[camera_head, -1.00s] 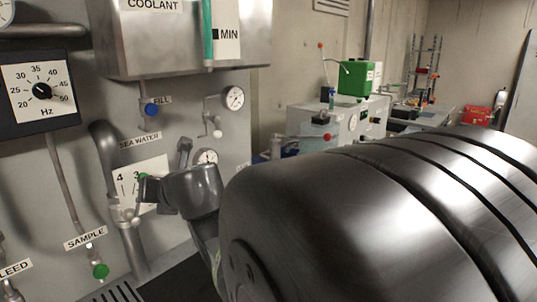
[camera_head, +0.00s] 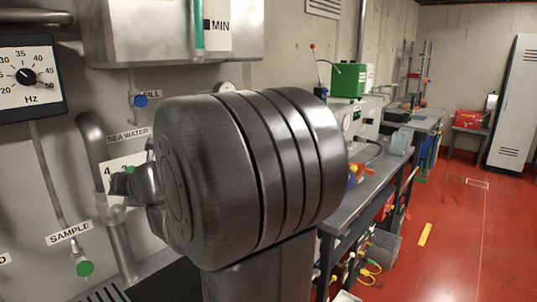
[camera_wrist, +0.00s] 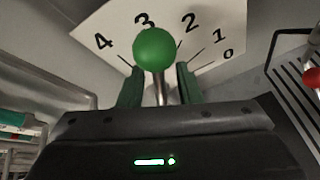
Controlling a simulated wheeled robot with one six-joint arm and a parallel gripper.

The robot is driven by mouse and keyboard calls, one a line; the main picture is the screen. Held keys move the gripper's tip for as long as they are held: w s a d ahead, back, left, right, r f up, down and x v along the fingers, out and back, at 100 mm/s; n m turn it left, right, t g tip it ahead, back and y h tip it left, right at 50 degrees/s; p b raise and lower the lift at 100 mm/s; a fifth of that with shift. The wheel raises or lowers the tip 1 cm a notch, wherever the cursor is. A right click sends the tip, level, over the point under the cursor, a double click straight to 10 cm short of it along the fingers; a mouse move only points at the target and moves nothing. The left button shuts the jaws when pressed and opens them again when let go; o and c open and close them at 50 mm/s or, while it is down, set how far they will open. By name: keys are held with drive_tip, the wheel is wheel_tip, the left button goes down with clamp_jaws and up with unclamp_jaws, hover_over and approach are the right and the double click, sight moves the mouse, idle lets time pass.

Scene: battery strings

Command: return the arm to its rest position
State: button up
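My gripper (camera_wrist: 159,78) is open in the wrist view, its two green fingers apart on either side of a thin metal stem. A green ball knob (camera_wrist: 155,48) tops this stem, in front of a white scale plate (camera_wrist: 215,35) marked 0 to 4. The knob looks beyond the fingertips; whether a finger touches the stem I cannot tell. In the head view my gripper (camera_head: 122,184) is small, at the plate (camera_head: 108,170) under the SEA WATER label (camera_head: 129,136). My thick dark arm link hides much of the wall behind it.
A frequency dial (camera_head: 27,76) and a green sample knob (camera_head: 85,269) are on the left panel. A blue fill knob (camera_head: 140,101) is close above my arm. A workbench (camera_head: 368,190) with a green box (camera_head: 347,80) stands right of the arm. Red floor (camera_head: 460,230) is clear farther right.

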drive_tip(key=p+v, duration=0.6)
drive_tip(key=v, duration=0.8)
drive_tip(key=b+x, duration=0.6)
drive_tip(key=x, duration=0.8)
drive_tip(key=shift+f, duration=0.2)
drive_tip(key=shift+w+d+r, duration=0.1)
drive_tip(key=shift+w, duration=0.1)
drive_tip(key=shift+w+d+m+g+y, duration=0.15)
drive_tip(key=shift+d+m+g+y, duration=0.1)
drive_tip(key=shift+m+g+y, duration=0.25)
drive_tip(key=shift+d+f, duration=0.1)
drive_tip(key=shift+f, duration=0.1)
